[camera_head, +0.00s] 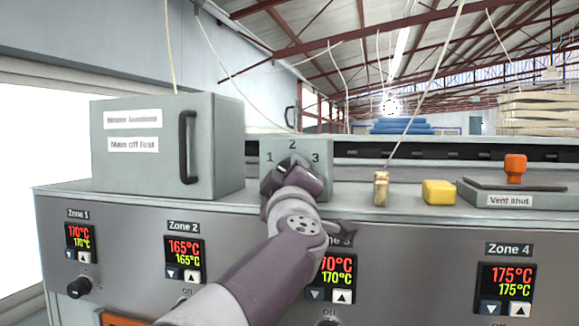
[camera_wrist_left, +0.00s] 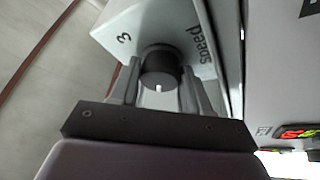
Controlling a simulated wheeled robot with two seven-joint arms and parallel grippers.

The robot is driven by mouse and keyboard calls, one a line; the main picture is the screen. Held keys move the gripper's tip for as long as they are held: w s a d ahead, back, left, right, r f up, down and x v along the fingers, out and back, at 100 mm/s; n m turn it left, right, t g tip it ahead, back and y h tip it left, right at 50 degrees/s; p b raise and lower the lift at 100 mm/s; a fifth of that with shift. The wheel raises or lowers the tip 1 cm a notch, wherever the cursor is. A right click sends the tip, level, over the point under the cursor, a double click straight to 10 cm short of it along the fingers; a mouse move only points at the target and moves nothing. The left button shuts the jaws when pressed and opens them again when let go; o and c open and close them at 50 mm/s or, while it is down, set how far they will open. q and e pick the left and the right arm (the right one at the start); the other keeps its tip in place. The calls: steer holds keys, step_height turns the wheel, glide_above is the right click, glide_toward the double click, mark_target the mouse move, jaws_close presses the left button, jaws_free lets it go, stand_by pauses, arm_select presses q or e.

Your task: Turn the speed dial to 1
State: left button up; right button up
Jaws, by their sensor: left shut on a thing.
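The speed dial is a black round knob (camera_wrist_left: 160,68) on a grey box (camera_head: 325,160) marked 1, 2 and 3, with 2 at the top. My left gripper (camera_wrist_left: 152,92) is shut on the knob, one finger on each side. In the head view the left gripper (camera_head: 292,165) and wrist hide most of the knob. In the left wrist view a white mark shows on the knob's lower edge, on the side away from the 3. The 1 is not visible there, so exact alignment cannot be told. My right gripper is not in view.
A grey cabinet (camera_head: 225,145) with a black handle stands left of the dial box. A small brass-coloured piece (camera_head: 381,190), a yellow block (camera_head: 439,192) and an orange-knobbed vent lever (camera_head: 515,168) stand to the right. Zone displays (camera_head: 508,288) line the front panel below.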

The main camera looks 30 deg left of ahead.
arm_select(q)
steer(key=shift+r+n, duration=0.1)
steer(key=shift+n, duration=0.2)
steer(key=o, duration=1)
steer(key=shift+s+d+f, duration=0.1)
steer(key=shift+s+f, duration=0.1)
steer(key=shift+s, duration=0.05)
steer(key=b+v, duration=0.4)
steer(key=v, duration=0.8)
steer(key=shift+r, duration=0.1)
steer(key=shift+s, duration=0.1)
